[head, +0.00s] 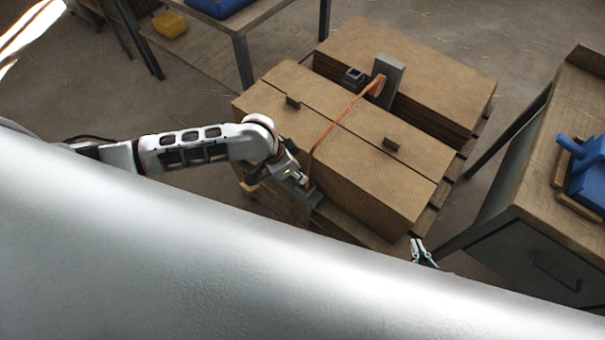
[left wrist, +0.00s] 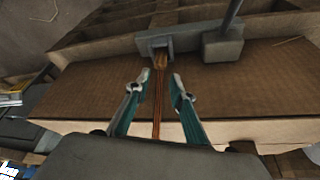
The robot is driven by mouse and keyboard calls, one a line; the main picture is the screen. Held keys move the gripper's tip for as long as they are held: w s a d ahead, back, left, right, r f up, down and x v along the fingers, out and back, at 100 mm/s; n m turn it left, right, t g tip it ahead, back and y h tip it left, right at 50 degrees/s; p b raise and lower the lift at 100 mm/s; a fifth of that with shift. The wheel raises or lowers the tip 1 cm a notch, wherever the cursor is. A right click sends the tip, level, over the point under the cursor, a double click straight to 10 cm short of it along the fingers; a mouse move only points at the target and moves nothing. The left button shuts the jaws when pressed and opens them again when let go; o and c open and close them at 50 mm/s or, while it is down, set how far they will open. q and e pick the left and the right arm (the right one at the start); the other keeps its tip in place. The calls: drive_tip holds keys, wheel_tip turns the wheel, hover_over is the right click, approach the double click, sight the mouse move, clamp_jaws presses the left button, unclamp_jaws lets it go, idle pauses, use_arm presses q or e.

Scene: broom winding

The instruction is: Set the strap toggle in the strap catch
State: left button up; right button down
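The orange strap (head: 336,122) runs from a grey upright bracket at the back, over the cardboard stack and down its near side. The grey strap catch (head: 314,196) is low on that side; in the left wrist view the catch (left wrist: 182,42) has a slot. The brown-orange strap toggle (left wrist: 160,60) sits at this slot; I cannot tell how deep. My left gripper (head: 304,182) is close to the catch. In the left wrist view, my left gripper (left wrist: 160,92) has its teal fingers apart on either side of the strap, touching neither side visibly. My right gripper (head: 421,250) is open and empty, right of the stack.
The flat cardboard stacks (head: 375,190) rest on a wooden pallet (head: 452,172). A grey block with a lever (left wrist: 222,45) stands beside the catch. A wooden bench (head: 545,165) with blue items is at the right. A table (head: 235,20) is behind left.

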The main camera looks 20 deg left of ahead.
use_arm(q)
drive_tip(key=p+v, duration=0.1)
drive_tip(key=v, duration=0.5)
drive_tip(key=s+d+n+t+h, duration=0.1)
drive_tip(key=s+d+t+h, duration=0.2)
drive_tip(key=d, duration=0.7)
drive_tip(key=s+a+f+n+t+y, duration=0.3)
drive_tip(key=s+a, duration=0.4)
drive_tip(key=a, duration=0.6)
drive_tip(key=shift+f+t, duration=0.4)
drive_tip(key=shift+t, duration=0.3)
drive_tip(key=shift+d, duration=0.1)
